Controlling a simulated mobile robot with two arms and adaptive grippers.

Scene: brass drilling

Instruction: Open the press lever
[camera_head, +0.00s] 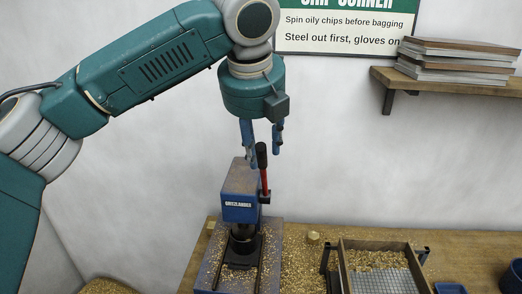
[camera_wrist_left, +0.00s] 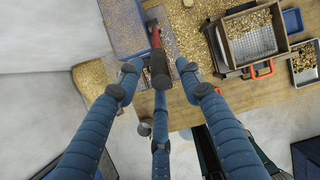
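The blue drill press (camera_head: 240,192) stands on the bench, its column and base dusted with brass chips. Its lever (camera_head: 265,182) has a red shaft and a black grip and points upward at the press's right side. My left gripper (camera_head: 262,152) points down from above with its fingers spread, at the height of the black grip. In the left wrist view the lever's black grip (camera_wrist_left: 160,72) lies between the spread blue fingers of my left gripper (camera_wrist_left: 160,78). I cannot tell whether any finger touches it. My right gripper is not in view.
A wooden sieve box (camera_head: 345,268) with brass chips and mesh stands right of the press. Loose chips cover the bench (camera_head: 470,250). A wall shelf (camera_head: 450,84) with stacked boards is at upper right. A sign (camera_head: 345,30) hangs behind my arm.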

